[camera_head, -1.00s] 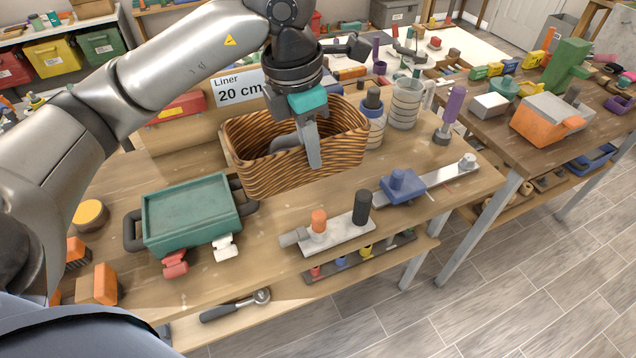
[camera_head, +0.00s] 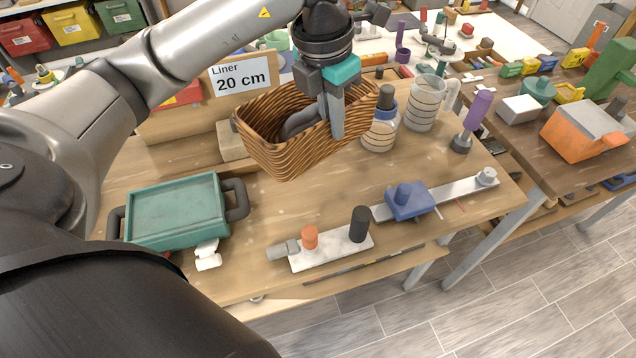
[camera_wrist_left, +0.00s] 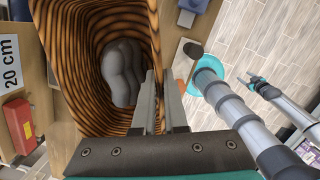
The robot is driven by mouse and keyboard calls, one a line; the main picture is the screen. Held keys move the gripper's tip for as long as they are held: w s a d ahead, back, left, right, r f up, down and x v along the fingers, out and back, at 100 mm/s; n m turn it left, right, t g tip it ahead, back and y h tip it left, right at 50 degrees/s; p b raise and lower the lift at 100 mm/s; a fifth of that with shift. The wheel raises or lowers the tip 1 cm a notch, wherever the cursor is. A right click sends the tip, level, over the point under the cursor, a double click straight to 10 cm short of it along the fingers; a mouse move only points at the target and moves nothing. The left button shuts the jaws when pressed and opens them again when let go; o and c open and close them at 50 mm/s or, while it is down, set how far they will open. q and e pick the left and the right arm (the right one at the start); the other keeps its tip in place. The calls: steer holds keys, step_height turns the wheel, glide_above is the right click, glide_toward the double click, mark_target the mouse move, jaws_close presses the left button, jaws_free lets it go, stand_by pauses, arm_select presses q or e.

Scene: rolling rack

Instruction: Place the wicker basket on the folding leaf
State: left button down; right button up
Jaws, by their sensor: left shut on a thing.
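The wicker basket (camera_head: 290,150) is striped brown, with a dark grey rounded object (camera_wrist_left: 122,72) inside. My left gripper (camera_head: 337,125) is shut on its near wall, one finger inside and one outside; the left wrist view shows the wall between the fingers (camera_wrist_left: 160,110). The basket hangs slightly tilted, apparently just above the wooden worktop (camera_head: 290,215). I cannot tell which surface is the folding leaf. My right gripper (camera_wrist_left: 250,80) shows small at the right of the left wrist view, away from the basket; its opening is unclear.
A green tray (camera_head: 175,210) stands left of the basket. A glass jar (camera_head: 380,133), a measuring jug (camera_head: 424,100) and a purple-handled tool (camera_head: 476,115) stand to the right. A metal bar with a blue block (camera_head: 410,202) lies in front. A "Liner 20 cm" sign (camera_head: 240,78) stands behind.

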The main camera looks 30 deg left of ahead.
arm_select(q)
step_height(320, 180, down, 19)
steer(key=shift+r, duration=0.2)
steer(key=c, duration=1)
jaws_free()
steer(key=shift+o, duration=0.2)
